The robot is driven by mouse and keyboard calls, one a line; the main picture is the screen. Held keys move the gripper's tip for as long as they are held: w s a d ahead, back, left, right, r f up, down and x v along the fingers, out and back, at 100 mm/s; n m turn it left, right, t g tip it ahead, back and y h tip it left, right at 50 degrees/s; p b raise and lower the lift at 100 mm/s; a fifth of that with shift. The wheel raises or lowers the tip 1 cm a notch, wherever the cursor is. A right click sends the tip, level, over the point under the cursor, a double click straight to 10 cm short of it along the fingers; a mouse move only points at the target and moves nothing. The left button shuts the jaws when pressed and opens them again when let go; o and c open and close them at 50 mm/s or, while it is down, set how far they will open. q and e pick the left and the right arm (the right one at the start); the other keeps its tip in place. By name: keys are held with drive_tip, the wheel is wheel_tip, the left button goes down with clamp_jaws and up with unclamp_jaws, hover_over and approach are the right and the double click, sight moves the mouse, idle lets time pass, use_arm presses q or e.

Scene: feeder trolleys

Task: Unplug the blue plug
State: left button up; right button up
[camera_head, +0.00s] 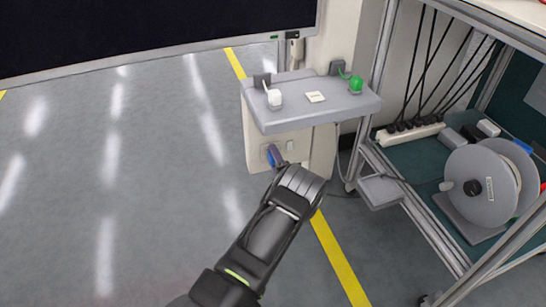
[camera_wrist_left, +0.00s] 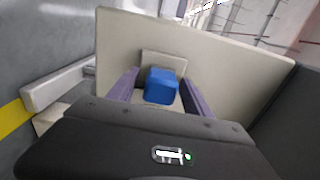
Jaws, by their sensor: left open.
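The blue plug (camera_head: 270,158) sits in a socket on the front of the beige box below the grey shelf. It also shows in the left wrist view (camera_wrist_left: 160,86), standing out from a pale socket plate (camera_wrist_left: 164,58). My left gripper (camera_head: 276,157) is at the plug. In the left wrist view its two purple fingers (camera_wrist_left: 159,93) stand apart on either side of the plug, with no clear contact visible. The plug's lower end is partly hidden by the gripper body. My right gripper is not in view.
The grey shelf (camera_head: 315,113) above carries a white plug (camera_head: 274,99) and a green plug (camera_head: 356,85). A metal-framed trolley with a cable reel (camera_head: 481,186) and a power strip (camera_head: 410,134) stands at the right. A dark screen (camera_head: 150,30) hangs at upper left. Floor at left is clear.

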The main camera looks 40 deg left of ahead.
use_arm(q)
drive_tip(key=shift+c, duration=0.6)
clamp_jaws()
idle(0.6)
drive_tip(key=shift+s+d, duration=0.1)
drive_tip(key=shift+d, duration=0.05)
drive_tip(key=shift+p+v, duration=1.3)
drive_tip(key=shift+v, duration=1.55)
